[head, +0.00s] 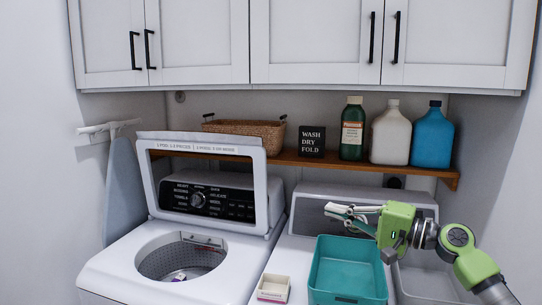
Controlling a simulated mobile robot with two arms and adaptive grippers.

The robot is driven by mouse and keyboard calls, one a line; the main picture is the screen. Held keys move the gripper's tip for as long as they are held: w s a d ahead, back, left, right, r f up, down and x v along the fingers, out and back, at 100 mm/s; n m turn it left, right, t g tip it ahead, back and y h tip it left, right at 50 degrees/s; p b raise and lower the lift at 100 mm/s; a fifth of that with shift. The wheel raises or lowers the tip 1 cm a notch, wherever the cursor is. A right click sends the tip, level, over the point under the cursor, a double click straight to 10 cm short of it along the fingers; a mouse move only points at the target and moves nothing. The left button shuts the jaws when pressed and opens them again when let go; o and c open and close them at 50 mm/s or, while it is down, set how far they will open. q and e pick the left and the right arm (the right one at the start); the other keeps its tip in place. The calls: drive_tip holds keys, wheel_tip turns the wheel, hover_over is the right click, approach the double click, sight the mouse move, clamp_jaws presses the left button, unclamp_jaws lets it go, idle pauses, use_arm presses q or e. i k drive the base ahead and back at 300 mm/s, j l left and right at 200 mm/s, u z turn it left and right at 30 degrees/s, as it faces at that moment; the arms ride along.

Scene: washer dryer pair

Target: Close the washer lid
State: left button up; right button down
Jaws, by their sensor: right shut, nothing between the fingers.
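The white washer (112,270) stands at the left with its round drum (183,258) open on top. Its lid (266,192) is a white frame around a clear window, raised upright at the back. The control panel shows through the window. Something small lies in the drum, too small to name. My right gripper (332,210) comes in from the right on a green arm. It is shut and empty, above the teal bin and to the right of the lid, apart from it. My left gripper is not in view.
The teal bin (347,247), a small white box (273,287) and a grey bin (420,283) sit on the machine at right. A wooden shelf (440,173) behind holds a basket (246,132), a sign and bottles. An ironing board (123,190) hangs at left. Cabinets are overhead.

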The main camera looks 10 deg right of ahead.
sight(219, 181)
drive_tip(key=i, duration=1.4)
